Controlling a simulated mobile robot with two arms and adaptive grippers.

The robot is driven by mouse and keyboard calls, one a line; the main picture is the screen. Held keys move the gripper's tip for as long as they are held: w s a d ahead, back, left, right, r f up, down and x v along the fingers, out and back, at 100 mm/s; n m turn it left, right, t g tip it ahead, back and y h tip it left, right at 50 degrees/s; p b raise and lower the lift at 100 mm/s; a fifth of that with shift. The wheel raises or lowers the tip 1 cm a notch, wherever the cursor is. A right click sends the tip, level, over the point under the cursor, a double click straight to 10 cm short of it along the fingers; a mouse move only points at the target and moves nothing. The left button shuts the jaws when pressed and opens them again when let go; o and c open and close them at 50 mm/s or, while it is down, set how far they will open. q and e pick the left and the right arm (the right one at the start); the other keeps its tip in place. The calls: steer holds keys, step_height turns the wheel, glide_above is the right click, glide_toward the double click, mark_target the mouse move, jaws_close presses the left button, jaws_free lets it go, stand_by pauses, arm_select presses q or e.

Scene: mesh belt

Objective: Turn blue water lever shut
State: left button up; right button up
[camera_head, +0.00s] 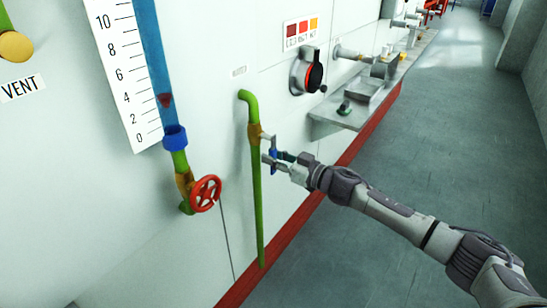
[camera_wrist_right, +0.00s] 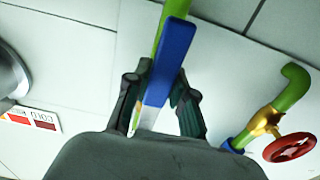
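The blue water lever (camera_head: 274,153) hangs from a brass valve (camera_head: 255,134) on a thin green pipe (camera_head: 256,190) against the white wall. My right gripper (camera_head: 277,160) is at the lever. In the right wrist view the long blue lever (camera_wrist_right: 168,62) runs between the two dark fingers of my right gripper (camera_wrist_right: 164,72), with the fingertips close against its sides. The green pipe (camera_wrist_right: 172,10) shows behind the lever. Actual contact on both sides is hard to make out. My left gripper is in neither view.
A red handwheel (camera_head: 205,193) sits on another green pipe to the left, below a blue tube and a scale (camera_head: 122,75). A round black-and-red dial switch (camera_head: 307,72) and a metal shelf (camera_head: 350,118) are to the right. The floor (camera_head: 455,140) is clear.

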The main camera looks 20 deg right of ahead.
jaws_close()
steer(key=shift+w+d, duration=0.1)
steer(key=w+d+r+n+p, duration=0.1)
steer(key=d+r+n, duration=0.1)
steer(key=n, duration=0.7)
steer(key=w+d+r+n, duration=0.2)
steer(key=r+n, duration=0.1)
steer(key=n, duration=0.5)
steer(key=shift+w+d+r+n+p, duration=0.2)
steer(key=shift+r+n+p, duration=0.1)
steer(key=shift+n+p, duration=0.1)
stand_by(0.4)
